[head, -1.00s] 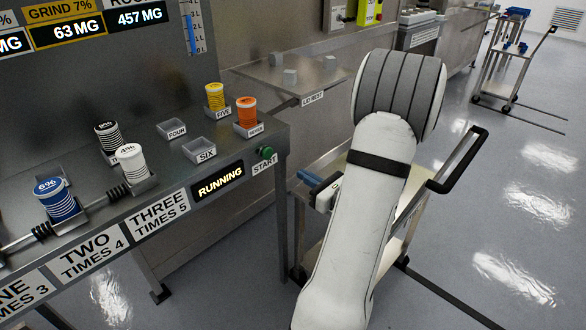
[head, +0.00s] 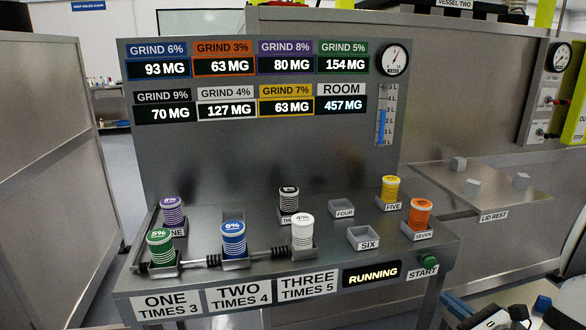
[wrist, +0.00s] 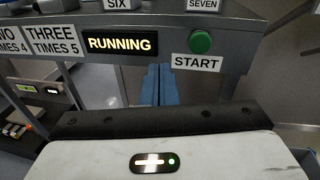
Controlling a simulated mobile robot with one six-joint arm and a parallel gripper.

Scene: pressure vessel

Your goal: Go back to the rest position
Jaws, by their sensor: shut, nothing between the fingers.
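My gripper (wrist: 159,74) shows in the wrist view as two blue fingers pressed together, shut and empty. The fingers are below the front edge of the station, left of the green START button (wrist: 201,42) and right of the lit RUNNING display (wrist: 120,45). In the head view only part of my arm shows at the bottom right corner. The START button (head: 428,262) and the RUNNING display (head: 371,274) are on the station's front edge there.
The metal station (head: 240,175) holds several labelled canisters, including a green one (head: 160,247), a blue one (head: 233,238) and an orange one (head: 421,213). Slots FOUR (head: 342,208) and SIX (head: 363,238) are empty. A LID REST shelf (head: 490,195) stands at right.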

